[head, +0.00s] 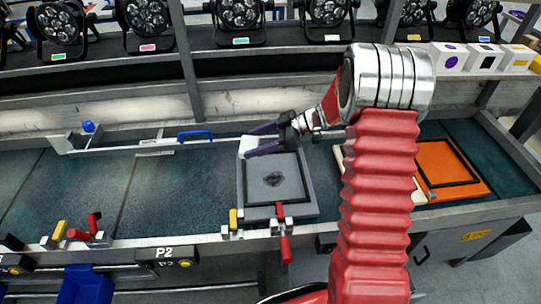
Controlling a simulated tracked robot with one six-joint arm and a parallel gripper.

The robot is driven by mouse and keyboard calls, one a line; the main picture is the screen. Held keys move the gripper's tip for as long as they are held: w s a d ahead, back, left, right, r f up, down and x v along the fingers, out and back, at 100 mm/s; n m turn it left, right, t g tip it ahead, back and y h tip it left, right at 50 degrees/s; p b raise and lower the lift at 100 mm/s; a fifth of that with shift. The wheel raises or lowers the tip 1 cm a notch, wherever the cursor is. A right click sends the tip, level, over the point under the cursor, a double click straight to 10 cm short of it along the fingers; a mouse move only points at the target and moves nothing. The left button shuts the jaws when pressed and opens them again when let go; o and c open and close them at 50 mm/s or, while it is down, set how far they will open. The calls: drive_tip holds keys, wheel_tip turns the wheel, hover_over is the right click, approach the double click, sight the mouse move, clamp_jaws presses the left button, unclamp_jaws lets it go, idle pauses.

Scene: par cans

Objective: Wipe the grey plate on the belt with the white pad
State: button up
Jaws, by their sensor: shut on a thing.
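The grey plate (262,188) lies on the dark green belt (180,190). It has a dark raised border and a dark smudge (273,179) near its middle. My gripper (250,146) is over the plate's far left corner, its dark fingers pointing left. It is shut on the white pad (247,144), which shows as a small pale block at the fingertips. Whether the pad touches the plate cannot be told from this view. My red arm stands to the right of the plate and hides part of the belt.
A clamp with a red handle (285,247) stands at the plate's near edge, beside a yellow block (234,219). An orange plate (450,168) lies on the right. A metal bar with a blue handle (195,135) is at the far left. Several lamps stand behind. The left belt is clear.

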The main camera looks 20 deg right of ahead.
drive_tip(key=shift+n+g+y, duration=0.3)
drive_tip(key=shift+n+g, duration=0.6)
drive_tip(key=s+d+f, duration=0.2)
drive_tip(key=s, duration=0.1)
drive_tip(key=s+f, duration=0.1)
drive_tip(key=shift+s+d, duration=0.15)
drive_tip(key=shift+d, duration=0.25)
